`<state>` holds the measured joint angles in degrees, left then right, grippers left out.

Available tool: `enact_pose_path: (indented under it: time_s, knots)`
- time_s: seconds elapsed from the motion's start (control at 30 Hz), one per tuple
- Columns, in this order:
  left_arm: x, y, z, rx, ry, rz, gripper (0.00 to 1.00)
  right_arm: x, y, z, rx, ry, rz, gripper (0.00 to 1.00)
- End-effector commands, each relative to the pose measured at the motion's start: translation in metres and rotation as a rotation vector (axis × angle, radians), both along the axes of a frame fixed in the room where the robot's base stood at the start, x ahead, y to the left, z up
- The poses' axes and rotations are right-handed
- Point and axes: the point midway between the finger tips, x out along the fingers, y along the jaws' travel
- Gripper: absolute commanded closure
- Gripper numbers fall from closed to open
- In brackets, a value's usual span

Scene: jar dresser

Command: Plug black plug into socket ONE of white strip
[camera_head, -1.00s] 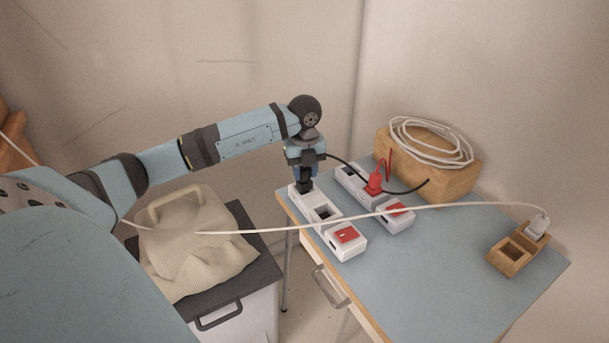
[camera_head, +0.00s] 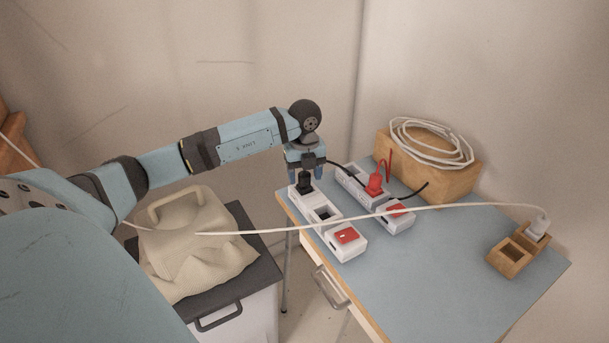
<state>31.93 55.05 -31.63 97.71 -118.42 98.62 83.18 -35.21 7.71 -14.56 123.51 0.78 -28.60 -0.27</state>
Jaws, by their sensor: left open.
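The white strip (camera_head: 329,227) lies near the left edge of the blue table, with a red switch (camera_head: 347,236) at its near end. The black plug (camera_head: 305,184) stands upright in the socket at the strip's far end; the middle socket (camera_head: 322,214) is empty. No socket number is readable. My left gripper (camera_head: 306,174) is open, pointing down just above the plug, its fingertips close around or over the plug's top; contact cannot be told. The black cable (camera_head: 338,164) runs right behind the second strip. My right gripper is out of view.
A second pale strip (camera_head: 402,223) with a red plug (camera_head: 375,183) lies close to the right. A wooden box (camera_head: 450,184) carries a coiled white cable (camera_head: 430,142). Another white cable (camera_head: 440,207) crosses above both strips to a wooden holder (camera_head: 509,257). The table front is clear.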

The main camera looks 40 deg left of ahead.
Motion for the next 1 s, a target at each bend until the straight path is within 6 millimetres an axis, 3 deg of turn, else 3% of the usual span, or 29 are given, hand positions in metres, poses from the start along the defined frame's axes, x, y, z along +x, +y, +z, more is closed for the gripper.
enact_pose_path:
  time_s: [0.3, 0.5, 0.7, 1.0]
  knots:
    - [0.001, 0.000, 0.068, 0.001, -0.005, 0.000, 0.40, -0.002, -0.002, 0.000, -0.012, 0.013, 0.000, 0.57]
    - [0.001, 0.000, 0.101, 0.001, -0.003, 0.000, 0.40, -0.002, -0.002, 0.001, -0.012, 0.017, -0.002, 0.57]
    - [0.000, 0.000, 0.114, 0.001, -0.001, 0.000, 0.40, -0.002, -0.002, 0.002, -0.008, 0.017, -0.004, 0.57]
    - [0.000, 0.000, 0.115, 0.000, 0.000, 0.000, 0.40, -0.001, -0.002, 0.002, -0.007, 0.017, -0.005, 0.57]
